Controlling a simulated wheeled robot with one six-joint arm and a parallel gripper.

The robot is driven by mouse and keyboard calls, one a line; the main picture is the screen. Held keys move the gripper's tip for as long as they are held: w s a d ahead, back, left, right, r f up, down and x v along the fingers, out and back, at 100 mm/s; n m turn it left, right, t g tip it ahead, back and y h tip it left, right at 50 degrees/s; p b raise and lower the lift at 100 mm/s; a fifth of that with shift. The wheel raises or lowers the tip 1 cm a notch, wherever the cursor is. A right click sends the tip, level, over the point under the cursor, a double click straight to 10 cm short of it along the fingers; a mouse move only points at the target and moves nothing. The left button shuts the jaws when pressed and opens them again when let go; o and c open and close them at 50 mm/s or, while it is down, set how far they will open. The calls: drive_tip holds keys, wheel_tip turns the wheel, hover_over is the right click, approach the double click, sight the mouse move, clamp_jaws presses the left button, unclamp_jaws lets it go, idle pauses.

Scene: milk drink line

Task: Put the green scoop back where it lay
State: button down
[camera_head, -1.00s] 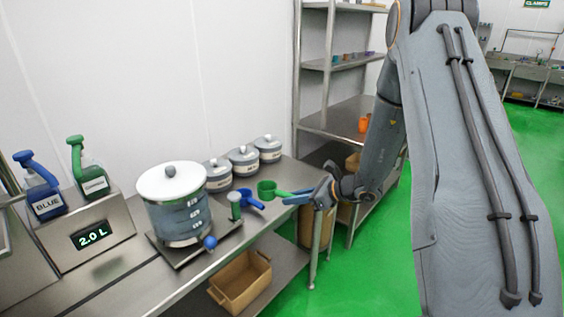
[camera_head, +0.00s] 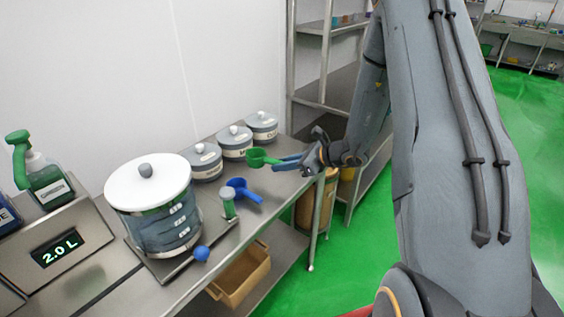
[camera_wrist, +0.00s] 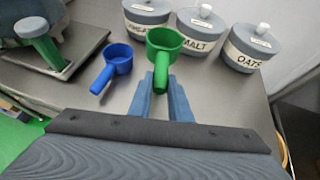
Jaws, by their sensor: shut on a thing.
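The green scoop (camera_head: 262,158) is in my gripper (camera_head: 284,162), which is shut on its handle; the scoop appears to be above the steel table, near its right end. In the wrist view the green scoop (camera_wrist: 163,52) has its cup pointing away from me and its handle between the blue fingers (camera_wrist: 166,95). The blue scoop (camera_head: 242,190) lies on the table to the left of the green one; it also shows in the wrist view (camera_wrist: 117,60). I cannot tell the exact height of the green scoop above the table.
Several lidded grey canisters (camera_head: 205,162) stand along the wall behind the scoops; two read MALT (camera_wrist: 200,45) and OATS (camera_wrist: 250,55). Bare tabletop (camera_wrist: 85,88) surrounds the blue scoop.

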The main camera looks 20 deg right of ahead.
sight(282, 187)
drive_tip(key=shift+f+b, duration=2.05)
drive_tip(key=shift+f, duration=1.15)
drive_tip(key=c, duration=1)
unclamp_jaws()
drive_tip(key=shift+r, duration=0.15)
drive_tip(key=shift+r+p, duration=0.3)
drive_tip(key=shift+r, duration=0.25)
drive_tip(key=shift+p+v, duration=2)
drive_tip(key=shift+v, duration=2.95)
